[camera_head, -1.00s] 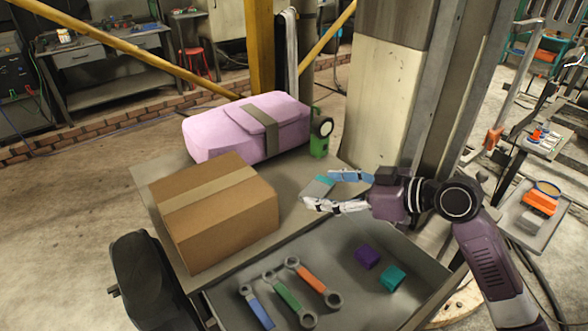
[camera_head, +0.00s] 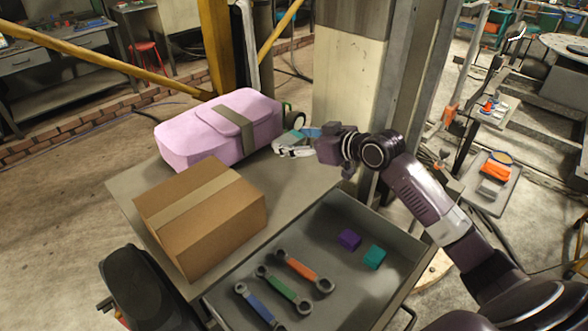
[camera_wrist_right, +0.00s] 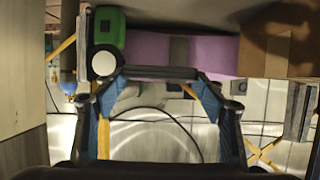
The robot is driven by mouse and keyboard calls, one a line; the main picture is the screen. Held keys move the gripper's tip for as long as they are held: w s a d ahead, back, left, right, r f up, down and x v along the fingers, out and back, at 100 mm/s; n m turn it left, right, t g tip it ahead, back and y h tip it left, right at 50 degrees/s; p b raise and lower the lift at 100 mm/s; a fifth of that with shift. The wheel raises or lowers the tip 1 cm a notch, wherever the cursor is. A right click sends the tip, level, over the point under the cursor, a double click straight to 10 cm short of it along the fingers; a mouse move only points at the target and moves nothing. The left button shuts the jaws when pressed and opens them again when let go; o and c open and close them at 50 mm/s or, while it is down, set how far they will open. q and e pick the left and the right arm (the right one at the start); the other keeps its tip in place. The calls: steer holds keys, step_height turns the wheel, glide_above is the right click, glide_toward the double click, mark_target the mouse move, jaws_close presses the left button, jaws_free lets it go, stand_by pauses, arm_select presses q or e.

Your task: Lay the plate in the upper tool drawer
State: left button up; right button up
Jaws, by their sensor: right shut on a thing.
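My right gripper (camera_head: 297,143) is shut on a small grey and teal piece, which looks like the plate (camera_head: 289,137). It holds the piece over the far right part of the tabletop, by the pink case. In the right wrist view the held piece shows edge-on as a dark grey bar (camera_wrist_right: 160,73) between the two blue-padded fingers. The fingers hide part of it in the head view. The tool drawer (camera_head: 345,280) stands pulled open at the front. Three wrenches, blue, green and orange (camera_head: 303,270), lie in it at left. My left gripper is out of view.
A purple block (camera_head: 349,239) and a teal block (camera_head: 374,257) lie in the drawer's right part. A cardboard box (camera_head: 205,220), the pink case (camera_head: 205,130) and a green device (camera_wrist_right: 112,30) stand on the tabletop (camera_head: 290,185). A thick column (camera_head: 350,80) rises behind.

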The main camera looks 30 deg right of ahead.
mark_target(295, 178)
step_height(295, 178, down, 11)
steer(key=shift+w+r+p, duration=0.1)
steer(key=shift+r+p, duration=0.05)
steer(key=shift+p, duration=0.3)
steer(key=o, duration=1.2)
steer(key=shift+a+f, duration=0.1)
steer(key=shift+f, duration=0.15)
steer(key=o, duration=0.4)
steer(key=shift+r, duration=0.1)
